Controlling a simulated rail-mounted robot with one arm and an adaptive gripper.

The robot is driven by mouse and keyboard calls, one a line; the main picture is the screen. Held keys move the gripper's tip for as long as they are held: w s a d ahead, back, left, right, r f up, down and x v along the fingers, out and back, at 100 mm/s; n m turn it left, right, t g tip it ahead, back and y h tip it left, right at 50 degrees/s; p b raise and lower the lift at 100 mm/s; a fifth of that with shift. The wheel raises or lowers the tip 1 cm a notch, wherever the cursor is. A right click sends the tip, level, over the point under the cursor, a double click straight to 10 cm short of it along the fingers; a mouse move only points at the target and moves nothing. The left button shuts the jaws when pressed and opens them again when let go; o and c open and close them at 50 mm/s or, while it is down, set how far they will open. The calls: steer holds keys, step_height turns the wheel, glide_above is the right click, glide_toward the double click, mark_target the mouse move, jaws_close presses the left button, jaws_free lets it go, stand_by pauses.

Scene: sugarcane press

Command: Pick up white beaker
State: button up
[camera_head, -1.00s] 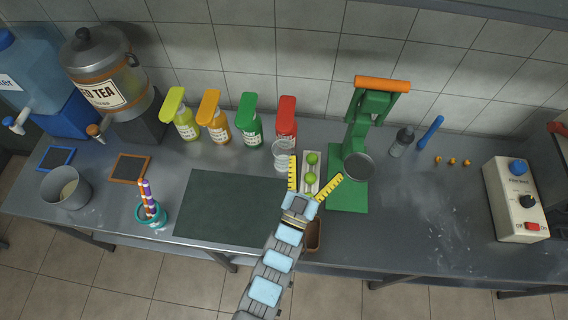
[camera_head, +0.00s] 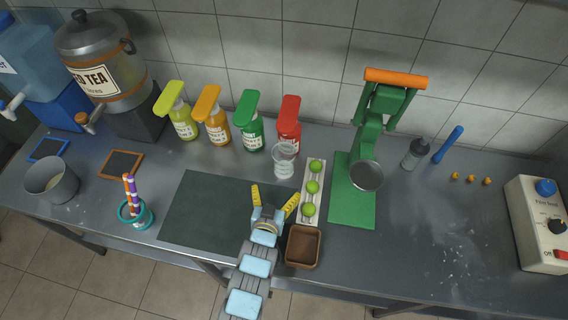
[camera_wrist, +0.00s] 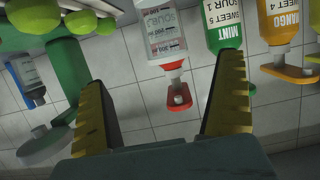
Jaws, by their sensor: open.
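The white beaker (camera_head: 284,160), a clear cup with markings, stands upright on the counter in front of the red bottle. In the wrist view, which looks upside down, the beaker (camera_wrist: 163,30) shows at the top middle, overlapping the red bottle, its top edge cut off. My gripper (camera_head: 274,195) is open and empty, its yellow fingers spread over the right part of the dark green mat, on the near side of the beaker and apart from it. In the wrist view the gripper (camera_wrist: 162,105) has its fingers either side of the beaker's line.
A white tray of green limes (camera_head: 313,190) lies close right of my gripper, with a brown box (camera_head: 303,246) nearer. The green press (camera_head: 366,150) stands further right. Red (camera_head: 289,130) and green (camera_head: 249,130) bottles stand behind the beaker. The dark mat (camera_head: 205,210) is clear to the left.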

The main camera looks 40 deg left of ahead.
mark_target(283, 167)
steer(key=x, duration=1)
steer(key=shift+b, duration=0.3)
steer(key=shift+a+x, duration=0.2)
steer(key=shift+x, duration=2.45)
steer(key=shift+s+f, duration=0.15)
steer(key=shift+s, duration=0.1)
steer(key=c, duration=1.2)
